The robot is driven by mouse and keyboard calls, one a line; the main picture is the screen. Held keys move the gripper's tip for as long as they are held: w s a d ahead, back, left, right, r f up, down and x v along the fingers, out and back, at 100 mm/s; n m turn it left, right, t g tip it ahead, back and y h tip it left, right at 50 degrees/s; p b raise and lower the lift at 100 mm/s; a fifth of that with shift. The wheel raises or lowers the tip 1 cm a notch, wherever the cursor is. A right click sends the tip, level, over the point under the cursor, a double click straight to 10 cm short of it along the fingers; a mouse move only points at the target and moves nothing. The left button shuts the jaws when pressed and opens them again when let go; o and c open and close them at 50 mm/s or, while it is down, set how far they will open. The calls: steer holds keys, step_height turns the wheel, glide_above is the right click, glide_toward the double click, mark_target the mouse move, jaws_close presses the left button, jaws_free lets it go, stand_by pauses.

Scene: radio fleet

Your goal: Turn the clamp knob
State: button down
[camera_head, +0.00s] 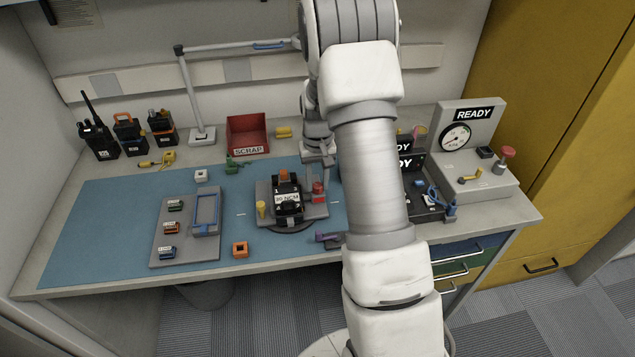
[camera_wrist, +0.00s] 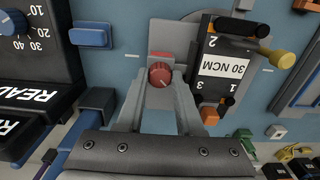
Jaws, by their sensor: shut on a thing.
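The red clamp knob (camera_wrist: 160,74) with a pale pointer line sits between my fingertips in the wrist view. It also shows in the head view (camera_head: 318,188), at the right side of the grey fixture (camera_head: 265,212). My gripper (camera_head: 319,178) reaches down over it from above and is shut on it, one finger on each side. A black device labelled 30 NCM (camera_head: 288,197) lies in the fixture; its label also faces up in the wrist view (camera_wrist: 223,66). My arm hides part of the bench to the right of the fixture.
A grey tray (camera_head: 157,250) with small coloured parts lies on the blue mat to the left. A red SCRAP bin (camera_head: 247,134) and several radios stand at the back. A READY gauge station (camera_head: 468,143) stands at the right. An orange block (camera_head: 240,249) lies near the front edge.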

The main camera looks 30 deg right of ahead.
mark_target(317, 185)
steer(key=shift+m, duration=1.5)
steer(key=c, duration=0.5)
jaws_free()
steer(key=shift+c, duration=0.2)
steer(key=shift+r, duration=0.15)
step_height(317, 185, up, 17)
steer(key=shift+p, duration=0.4)
steer(key=shift+r, duration=0.1)
